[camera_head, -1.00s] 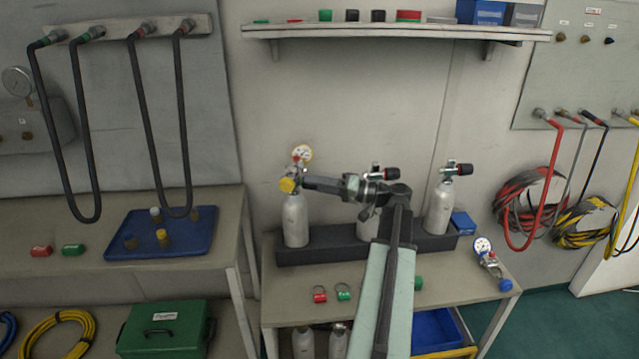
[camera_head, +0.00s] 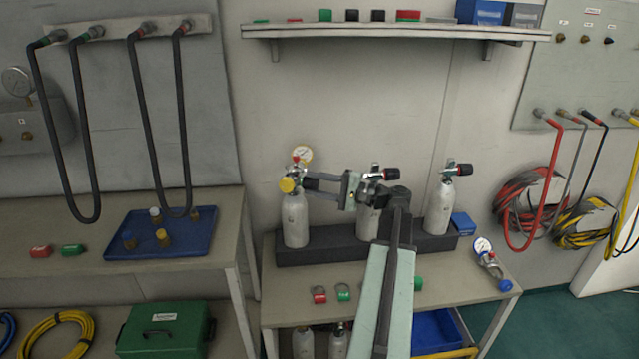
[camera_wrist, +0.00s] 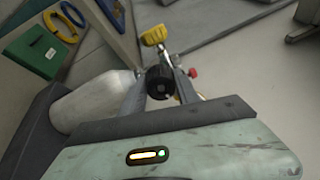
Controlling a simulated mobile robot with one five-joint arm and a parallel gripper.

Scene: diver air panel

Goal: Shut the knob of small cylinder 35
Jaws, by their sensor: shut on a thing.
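Three small silver cylinders stand in a dark rack on the table. The left cylinder (camera_head: 296,222) has a valve with a gauge (camera_head: 302,154) and a yellow cap (camera_head: 288,185) on it. My gripper (camera_head: 316,187) reaches in from the right at this valve. In the wrist view, its two fingers sit on either side of the black knob (camera_wrist: 160,82) and are shut on it. The left cylinder's body (camera_wrist: 92,102) lies to the left there. The middle cylinder (camera_head: 367,222) is partly behind my arm. I cannot read any cylinder number.
The right cylinder (camera_head: 439,210) stands in the same rack (camera_head: 320,246). A loose gauge (camera_head: 484,247) lies at the table's right. Small red and green tags lie in front of the rack. A shelf (camera_head: 390,33) hangs above. A blue tray (camera_head: 185,242) sits on the left bench.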

